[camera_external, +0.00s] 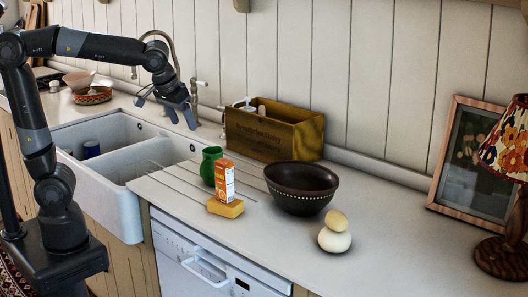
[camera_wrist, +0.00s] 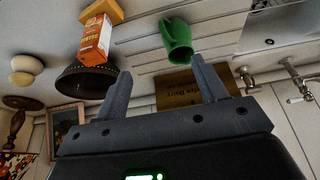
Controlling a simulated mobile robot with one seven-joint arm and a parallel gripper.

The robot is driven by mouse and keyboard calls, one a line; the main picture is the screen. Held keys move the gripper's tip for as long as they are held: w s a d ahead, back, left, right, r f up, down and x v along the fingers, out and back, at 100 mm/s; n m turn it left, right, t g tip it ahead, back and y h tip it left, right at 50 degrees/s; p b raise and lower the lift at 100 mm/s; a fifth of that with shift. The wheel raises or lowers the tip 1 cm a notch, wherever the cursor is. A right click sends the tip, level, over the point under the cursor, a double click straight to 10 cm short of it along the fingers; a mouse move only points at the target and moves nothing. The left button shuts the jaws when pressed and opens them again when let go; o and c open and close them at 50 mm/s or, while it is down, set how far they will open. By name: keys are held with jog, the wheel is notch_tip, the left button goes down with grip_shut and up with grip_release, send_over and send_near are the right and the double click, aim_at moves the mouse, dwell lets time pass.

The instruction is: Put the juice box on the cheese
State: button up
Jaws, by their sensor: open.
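The orange and white juice box (camera_external: 225,180) stands upright on the yellow block of cheese (camera_external: 225,207) on the countertop. In the wrist view the juice box (camera_wrist: 96,40) and the cheese (camera_wrist: 103,11) show at the upper left, touching each other. My gripper (camera_external: 168,117) is up over the sink side, left of and apart from the juice box. Its two fingers (camera_wrist: 161,84) are spread, with nothing between them.
A green cup (camera_external: 210,165) stands just behind the juice box. A dark bowl (camera_external: 300,188) is to the right, with a stacked pale round pair (camera_external: 334,237) in front. A wooden crate (camera_external: 275,131) stands behind. The sink (camera_external: 108,145) is left; the front right counter is clear.

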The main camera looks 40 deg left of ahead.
jog(key=s+a+f, duration=0.1)
jog(key=s+a, duration=0.2)
jog(key=a, duration=0.3)
jog(key=s+a+f, duration=0.2)
jog(key=s+a, duration=0.1)
jog(key=a, duration=0.4)
jog(key=s+a+f+t, duration=0.1)
jog(key=s+a, duration=0.2)
jog(key=a, duration=0.4)
jog(key=shift+s+f, duration=0.4)
jog(key=shift+a, duration=0.1)
